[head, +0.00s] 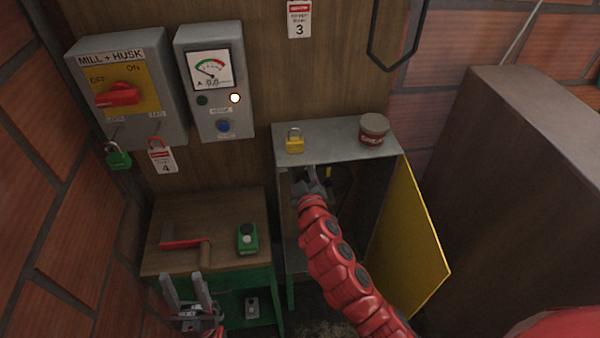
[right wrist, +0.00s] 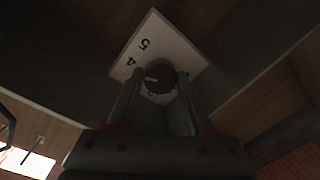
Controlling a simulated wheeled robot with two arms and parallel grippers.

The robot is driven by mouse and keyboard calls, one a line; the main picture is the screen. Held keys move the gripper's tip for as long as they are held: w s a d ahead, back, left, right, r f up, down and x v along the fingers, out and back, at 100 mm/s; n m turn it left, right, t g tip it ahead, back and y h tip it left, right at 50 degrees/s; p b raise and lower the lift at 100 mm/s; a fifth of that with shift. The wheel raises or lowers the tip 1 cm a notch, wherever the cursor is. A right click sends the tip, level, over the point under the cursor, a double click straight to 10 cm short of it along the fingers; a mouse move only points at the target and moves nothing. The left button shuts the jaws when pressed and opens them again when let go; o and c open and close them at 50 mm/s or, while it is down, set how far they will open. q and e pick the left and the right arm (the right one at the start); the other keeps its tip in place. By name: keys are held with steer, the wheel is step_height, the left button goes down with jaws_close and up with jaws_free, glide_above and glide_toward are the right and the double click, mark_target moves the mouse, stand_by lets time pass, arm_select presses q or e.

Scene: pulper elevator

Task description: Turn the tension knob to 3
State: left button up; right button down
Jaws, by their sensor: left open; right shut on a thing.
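The tension knob (right wrist: 159,77) is a small dark round knob on a white dial plate (right wrist: 150,45) in the right wrist view. The numbers 4 and 5 show on the plate; the rest of the scale and where the knob points cannot be made out. My right gripper (right wrist: 160,92) is shut on the knob, one finger on each side. In the head view my right gripper (head: 312,184) reaches into the open cabinet (head: 285,225), and the knob is hidden there. My left gripper (head: 190,289) is open and empty in front of the green-legged bench.
The cabinet's yellow door (head: 410,240) stands open to the right of my right arm. A yellow padlock (head: 295,144) and a brown tin (head: 373,130) stand on the cabinet top. A hammer (head: 190,246) and a green box (head: 247,239) lie on the wooden bench (head: 225,205).

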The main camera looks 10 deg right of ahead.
steer(key=n+b, duration=0.1)
steer(key=n, duration=0.2)
steer(key=shift+f+n, duration=0.1)
steer(key=shift+n, duration=0.2)
steer(key=n+b, duration=0.1)
steer(key=n, duration=0.2)
steer(key=shift+n+h, duration=0.3)
steer(key=shift+n, duration=0.1)
steer(key=shift+b, duration=0.3)
steer(key=shift+c, duration=1.4)
jaws_free()
steer(key=shift+s, duration=0.1)
steer(key=s+r+p, duration=0.1)
steer(key=s+p, duration=0.5)
steer(key=s, duration=1.1)
steer(key=shift+s+d+r, duration=0.15)
steer(key=shift+d+r, duration=0.05)
steer(key=shift+d, duration=0.05)
